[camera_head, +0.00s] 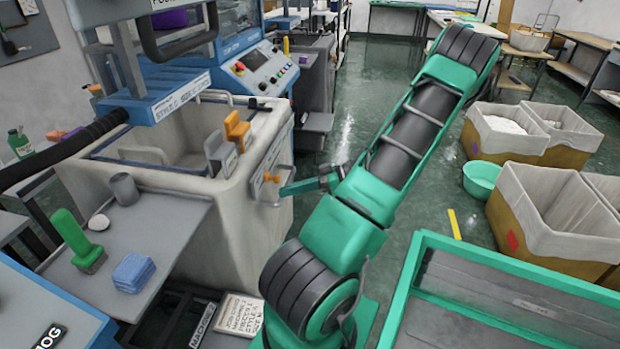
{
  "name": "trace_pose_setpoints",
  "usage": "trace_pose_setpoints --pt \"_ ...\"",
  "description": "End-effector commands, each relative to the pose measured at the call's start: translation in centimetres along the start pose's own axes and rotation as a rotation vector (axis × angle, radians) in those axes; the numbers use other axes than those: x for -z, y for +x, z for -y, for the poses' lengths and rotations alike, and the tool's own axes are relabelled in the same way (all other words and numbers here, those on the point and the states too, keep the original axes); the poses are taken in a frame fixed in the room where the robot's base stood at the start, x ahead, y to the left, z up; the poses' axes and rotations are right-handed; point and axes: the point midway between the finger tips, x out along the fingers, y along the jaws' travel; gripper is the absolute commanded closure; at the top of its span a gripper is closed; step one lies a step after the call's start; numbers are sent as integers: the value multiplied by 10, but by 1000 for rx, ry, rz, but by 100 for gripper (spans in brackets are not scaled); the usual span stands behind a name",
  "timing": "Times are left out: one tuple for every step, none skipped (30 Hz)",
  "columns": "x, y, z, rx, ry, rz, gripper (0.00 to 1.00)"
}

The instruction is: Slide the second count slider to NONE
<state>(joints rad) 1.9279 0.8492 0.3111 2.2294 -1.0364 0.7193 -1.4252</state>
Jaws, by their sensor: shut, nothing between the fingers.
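A grey machine (205,222) with a blue top stands left of centre. I cannot tell which of these is the second count slider, and no NONE mark is readable. My green arm reaches from the right, and my gripper (284,190) is shut and empty, close to the plate and the orange knob. Whether it touches the knob is unclear at this size.
A grey side table (120,235) holds a green-handled brush (76,240), a blue cloth stack (133,271) and a grey cup (124,189). A blue control panel (259,68) is behind the machine. Bins (545,215) and a green basin (481,178) stand right; the aisle floor between is clear.

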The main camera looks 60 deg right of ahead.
Motion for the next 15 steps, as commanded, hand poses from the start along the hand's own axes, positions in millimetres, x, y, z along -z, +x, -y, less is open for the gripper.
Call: trace_pose_setpoints --pt "0 -12 -6 -35 -31 -65 100" --pt "1 -18 -9 -54 -55 -98 100" --pt "3 -26 -12 -79 -86 -139 100" --pt "4 -32 -15 -98 -107 -167 100" --pt "5 -38 -17 -118 -127 -194 100" --pt "6 -46 -20 -142 -152 -226 100" --pt "7 -51 -21 -159 -171 -247 100" --pt "8 -56 -22 -174 -186 -267 100" --pt "8 -61 -24 -192 -205 -287 100" --pt "9 -65 -25 -203 -216 -300 100" --pt "10 -68 -26 -212 -226 -310 100" --pt "10 -70 -26 -222 -235 -320 100" --pt "11 -71 -27 -227 -241 -325 100" --pt "11 -71 -27 -230 -244 -328 100" --pt "13 -69 -28 -232 -247 -331 100"
